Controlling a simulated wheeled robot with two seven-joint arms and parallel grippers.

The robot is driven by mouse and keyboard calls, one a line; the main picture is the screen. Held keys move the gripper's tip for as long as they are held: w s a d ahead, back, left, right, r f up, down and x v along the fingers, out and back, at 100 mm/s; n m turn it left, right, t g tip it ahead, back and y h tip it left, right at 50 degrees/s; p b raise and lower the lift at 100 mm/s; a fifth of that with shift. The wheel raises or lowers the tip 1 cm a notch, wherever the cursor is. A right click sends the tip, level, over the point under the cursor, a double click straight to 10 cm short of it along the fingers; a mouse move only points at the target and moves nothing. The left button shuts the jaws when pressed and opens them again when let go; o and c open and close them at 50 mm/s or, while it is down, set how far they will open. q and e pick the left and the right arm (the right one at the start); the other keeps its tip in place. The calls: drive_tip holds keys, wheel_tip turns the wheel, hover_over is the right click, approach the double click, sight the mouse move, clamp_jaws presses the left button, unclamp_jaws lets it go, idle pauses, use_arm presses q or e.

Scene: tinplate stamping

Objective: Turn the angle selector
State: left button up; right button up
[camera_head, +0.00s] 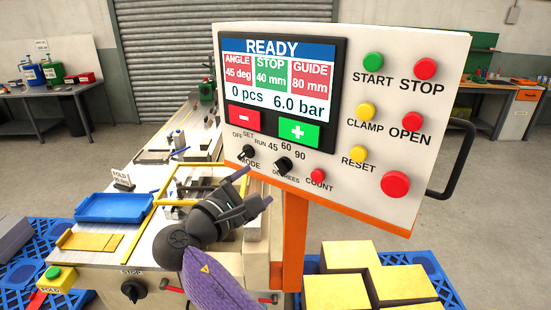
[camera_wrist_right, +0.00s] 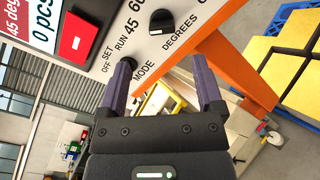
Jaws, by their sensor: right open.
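The angle selector (camera_head: 283,165) is a black knob marked DEGREES, with 45, 60 and 90 around it, on the white control panel. The screen (camera_head: 278,78) reads READY and ANGLE 45 deg. The selector also shows in the right wrist view (camera_wrist_right: 162,22), beyond and between the fingers. My right gripper (camera_head: 253,188) is open and empty, just below and left of the selector and apart from it. In the right wrist view, the left finger of the gripper (camera_wrist_right: 163,72) overlaps the MODE knob's edge. My left gripper is out of view.
The MODE knob (camera_head: 247,152) sits close left of the selector, and the red COUNT button (camera_head: 318,176) close right. An orange post (camera_head: 294,245) carries the panel. A worktable with a blue tray (camera_head: 112,207) stands left; yellow blocks (camera_head: 370,270) lie at lower right.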

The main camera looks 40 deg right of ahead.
sight(278, 170)
drive_tip(key=x, duration=0.8)
drive_tip(key=shift+d+f+p, duration=0.15)
drive_tip(key=shift+d+p, duration=0.05)
drive_tip(key=shift+p, duration=0.1)
clamp_jaws()
